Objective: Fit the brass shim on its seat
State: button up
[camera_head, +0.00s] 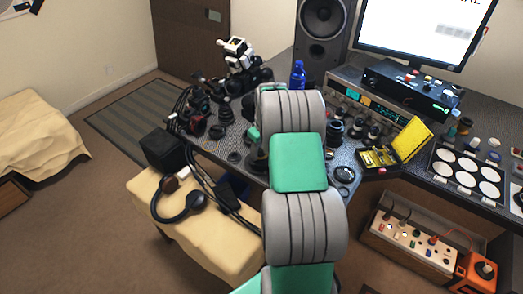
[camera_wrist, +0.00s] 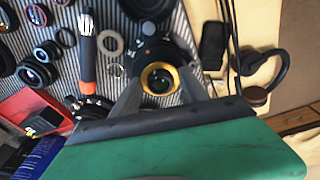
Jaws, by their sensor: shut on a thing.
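In the wrist view the brass shim (camera_wrist: 145,75), a flat gold ring, is between the two grey fingers of my gripper (camera_wrist: 160,78), which is shut on it. A dark round lens part shows through and around the ring. Just beyond it is a black lens body (camera_wrist: 152,48). I cannot tell whether the shim touches it, and I cannot make out the seat clearly. In the head view my own arm hides the gripper and the shim.
A red box (camera_wrist: 32,110) is at lower left. A yellow open case (camera_head: 412,141) and a tray of white discs (camera_head: 467,172) stand right of my arm.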

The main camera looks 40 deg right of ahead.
jog(key=o, duration=1.4)
jog(key=shift+a, duration=0.1)
jog(key=shift+c, duration=1.3)
jog(key=o, duration=0.3)
